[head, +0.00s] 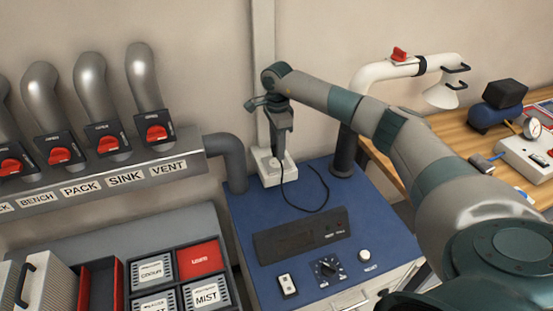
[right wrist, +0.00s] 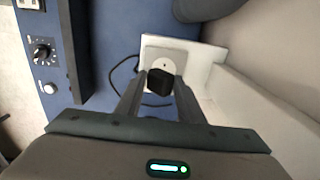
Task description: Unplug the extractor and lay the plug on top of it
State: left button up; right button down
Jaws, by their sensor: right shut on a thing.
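The extractor (head: 310,235) is a blue-topped cabinet with a dark display strip, a knob and a switch on top. My right gripper (head: 278,155) points down at the white socket box (head: 268,176) at the wall, behind the extractor's top. In the right wrist view its fingers are shut on the black plug (right wrist: 159,83). The plug overlaps the white socket plate (right wrist: 185,56), and part of the round socket face shows beside it. I cannot tell whether the plug is seated or clear. The black cable (head: 327,190) loops over the blue top. My left gripper is not in view.
A grey duct (head: 235,160) and a dark pipe (head: 343,152) rise on either side of the socket. Red-handled vent valves (head: 156,132) line the left wall. Filter boxes (head: 152,270) stand at the lower left, and a wooden bench (head: 460,135) at the right.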

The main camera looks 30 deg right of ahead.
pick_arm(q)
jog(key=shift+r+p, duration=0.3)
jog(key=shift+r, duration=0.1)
pick_arm(e)
jog(key=shift+r, duration=1)
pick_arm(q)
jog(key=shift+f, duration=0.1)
pick_arm(e)
jog(key=shift+a, duration=0.15)
